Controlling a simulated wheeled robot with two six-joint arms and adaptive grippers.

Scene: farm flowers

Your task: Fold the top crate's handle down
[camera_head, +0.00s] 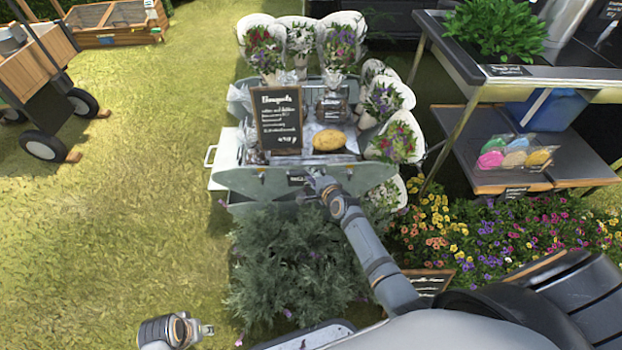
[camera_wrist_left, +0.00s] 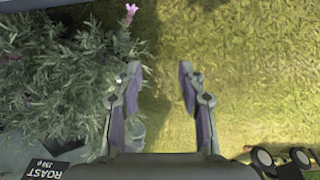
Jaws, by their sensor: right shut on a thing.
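The top crate (camera_head: 256,183) is grey metal and stands in the middle of the head view, with a small dark label on its front. My right gripper (camera_head: 316,180) is at the middle of this front, shut on what looks like the crate's handle. The fingers cover most of that part, so the handle's angle is hard to tell. My left gripper (camera_head: 207,330) is low in the head view, well away from the crate. In the left wrist view its two fingers (camera_wrist_left: 158,82) stand apart with nothing between them.
A chalkboard sign (camera_head: 278,120), a yellow oval thing (camera_head: 330,140) and wrapped bouquets (camera_head: 397,142) stand in and around the crate. Bushy lavender (camera_head: 285,265) grows before it. A dark shelf table (camera_head: 500,170) stands at right. Open grass (camera_head: 130,200) lies at left.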

